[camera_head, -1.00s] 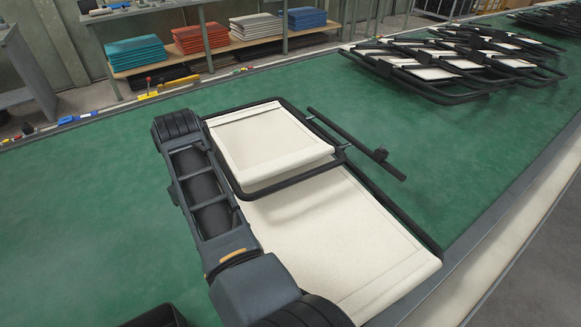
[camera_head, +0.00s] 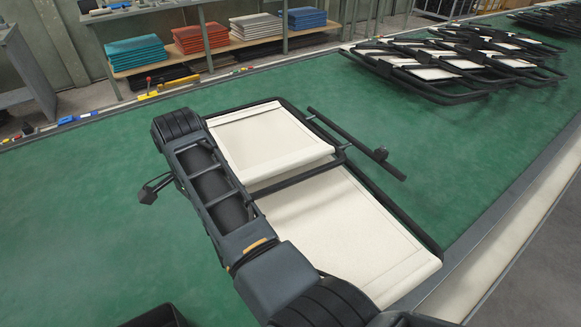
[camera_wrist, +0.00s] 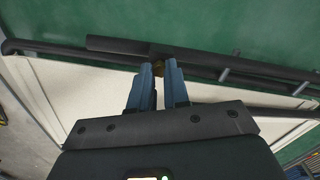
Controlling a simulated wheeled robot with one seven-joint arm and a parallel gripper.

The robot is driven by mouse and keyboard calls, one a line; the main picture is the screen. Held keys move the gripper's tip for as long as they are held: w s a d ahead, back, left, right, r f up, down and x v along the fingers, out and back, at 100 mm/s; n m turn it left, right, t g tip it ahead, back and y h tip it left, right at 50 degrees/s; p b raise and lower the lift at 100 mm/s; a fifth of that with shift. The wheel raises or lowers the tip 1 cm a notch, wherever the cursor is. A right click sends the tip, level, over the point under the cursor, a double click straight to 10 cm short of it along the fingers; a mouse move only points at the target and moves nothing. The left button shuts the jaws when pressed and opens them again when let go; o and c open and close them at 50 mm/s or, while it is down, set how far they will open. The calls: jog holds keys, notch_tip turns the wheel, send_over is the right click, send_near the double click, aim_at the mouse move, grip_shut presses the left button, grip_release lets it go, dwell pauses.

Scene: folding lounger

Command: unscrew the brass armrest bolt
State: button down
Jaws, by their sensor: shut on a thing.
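The lounger (camera_head: 360,228) lies on the green bench with cream fabric panels and a black tube frame. It also shows in the wrist view (camera_wrist: 90,95). In the wrist view my gripper (camera_wrist: 160,72) has its two blue fingers closed around a small brass bolt (camera_wrist: 157,76) at a dark armrest bar (camera_wrist: 120,46). Most of the bolt is hidden between the fingers. In the head view my arm covers the lounger's left side, and the gripper and bolt are hidden behind it. The armrest on the right (camera_head: 345,136) stands out beside the frame.
A dark knobbed part (camera_head: 149,194) sticks out left of my arm. More folded loungers (camera_head: 455,65) are stacked at the back right. Small tools (camera_head: 150,95) lie along the bench's far edge. Folded fabric (camera_head: 200,37) sits on a shelf behind. The green surface (camera_head: 80,230) at left is clear.

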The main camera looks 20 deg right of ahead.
jog(key=shift+r, duration=2.6)
